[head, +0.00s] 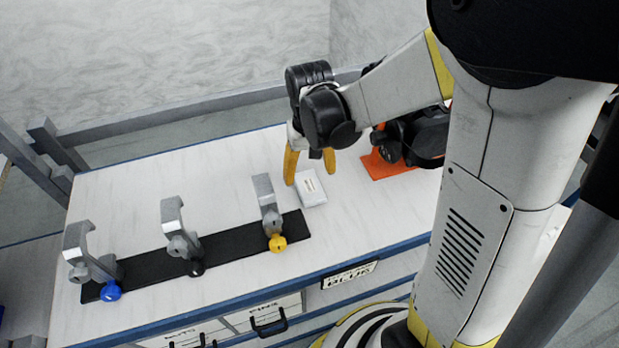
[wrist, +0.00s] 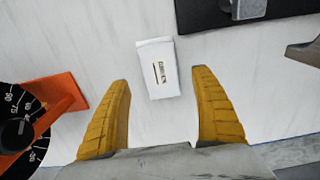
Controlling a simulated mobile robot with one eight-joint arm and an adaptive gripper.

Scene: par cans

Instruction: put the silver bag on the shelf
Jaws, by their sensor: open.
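A small pale, silvery-white bag (head: 311,188) with a printed label lies flat on the white bench top (head: 370,212). In the wrist view the bag (wrist: 159,70) lies ahead of and between my yellow fingertips. My gripper (head: 310,172) is open and empty, with its fingers pointing down close to the bag; I cannot tell the exact height gap. The fingers also show in the wrist view (wrist: 161,80), apart from the bag. Below the bench's front edge is a shelf level with labelled bins (head: 265,316); my arm hides part of it.
A black strip (head: 228,238) with several grey hooked clamps with coloured knobs lies left of the bag. An orange piece with a dark device (head: 385,165) stands right of it; a dial (wrist: 18,130) shows in the wrist view. Bare bench top lies behind the clamps.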

